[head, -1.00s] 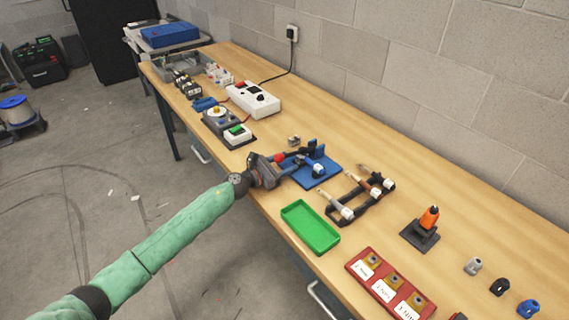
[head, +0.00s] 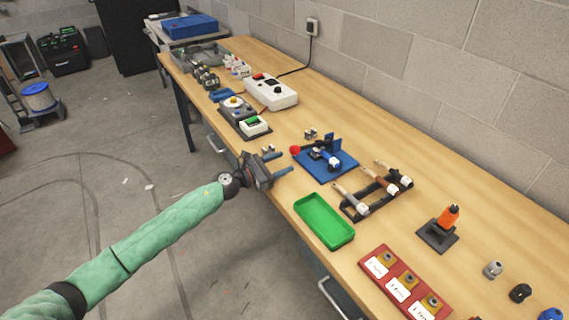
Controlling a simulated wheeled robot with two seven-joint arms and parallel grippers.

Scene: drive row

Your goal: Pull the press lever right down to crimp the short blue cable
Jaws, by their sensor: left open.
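The press stands on a blue base plate (head: 342,172) on the bench, right of the middle of the head view. Its dark lever (head: 312,147) lies low, close to level, and its red knob (head: 294,150) points left. My left gripper (head: 282,162) is open and empty at the bench's front edge. It is to the left of the knob and apart from it, with its fingers pointing toward the press. A small white piece (head: 334,161) sits at the press. I cannot make out the short blue cable there. My right gripper is not in view.
A green tray (head: 324,221) and a dark rack with handled tools (head: 376,190) are to the press's right. The wall bounds the far side.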

